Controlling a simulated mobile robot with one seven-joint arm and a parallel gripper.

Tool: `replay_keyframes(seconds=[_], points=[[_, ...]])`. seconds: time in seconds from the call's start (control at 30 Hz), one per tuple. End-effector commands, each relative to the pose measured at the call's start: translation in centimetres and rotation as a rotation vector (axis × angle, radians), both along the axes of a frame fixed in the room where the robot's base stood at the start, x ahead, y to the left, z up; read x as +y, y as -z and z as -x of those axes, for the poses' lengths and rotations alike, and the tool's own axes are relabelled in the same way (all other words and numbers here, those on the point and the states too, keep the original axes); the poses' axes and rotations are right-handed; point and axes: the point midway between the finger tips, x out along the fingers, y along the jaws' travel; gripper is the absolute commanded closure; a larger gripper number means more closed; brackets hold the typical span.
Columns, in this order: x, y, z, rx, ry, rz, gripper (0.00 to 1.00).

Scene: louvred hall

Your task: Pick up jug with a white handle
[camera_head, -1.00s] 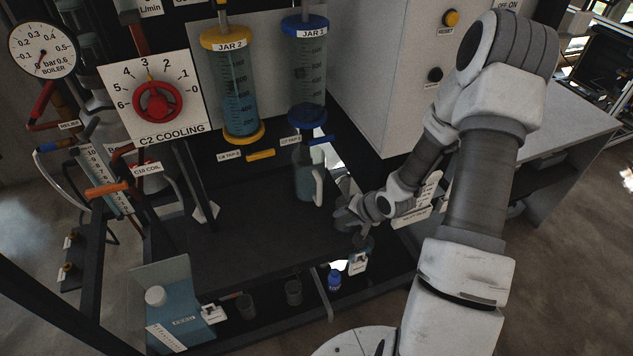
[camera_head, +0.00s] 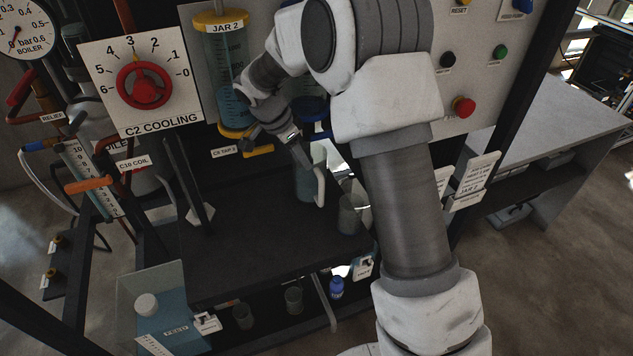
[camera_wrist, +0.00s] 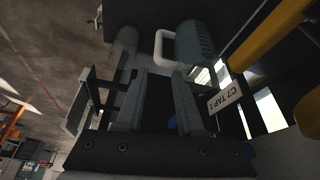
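The jug (camera_head: 307,184), a grey-blue vessel with a white handle, stands upright on the dark shelf (camera_head: 240,230) in the head view. Its handle (camera_head: 319,188) is on its right side; my arm covers part of the area above it. My gripper (camera_head: 298,155) is above and slightly left of the jug, near its rim. In the wrist view my gripper (camera_wrist: 160,76) is open, with nothing between its fingers. The jug (camera_wrist: 196,44) shows beyond the fingertips, upper right of them, with its white handle (camera_wrist: 160,47) facing left.
A grey beaker (camera_head: 349,213) stands right of the jug. The JAR 2 cylinder (camera_head: 225,75) and its yellow tap (camera_head: 258,150) are close to my gripper. A blue part (camera_head: 312,112) is behind my wrist. The shelf left of the jug is clear.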

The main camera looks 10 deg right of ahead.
Motion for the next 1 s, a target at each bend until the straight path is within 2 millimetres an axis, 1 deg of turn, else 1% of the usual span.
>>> replay_keyframes(seconds=[0.07, 0.17, 0.5, 0.6, 0.7, 0.87, 1.0], points=[[0.3, 0.1, 0.0, 0.000, 0.012, 0.005, 0.63], [-0.2, 1.3, -0.1, 0.002, 0.017, 0.006, 0.63], [-2.8, 8.2, -1.1, 0.004, 0.014, 0.005, 0.63], [-3.4, 9.7, -1.4, 0.002, 0.015, 0.005, 0.63], [-3.8, 10.6, -1.6, 0.001, 0.013, 0.005, 0.63], [-4.1, 11.4, -1.7, 0.001, 0.013, 0.006, 0.63], [-4.8, 13.4, -1.7, 0.003, 0.014, 0.003, 0.63]])
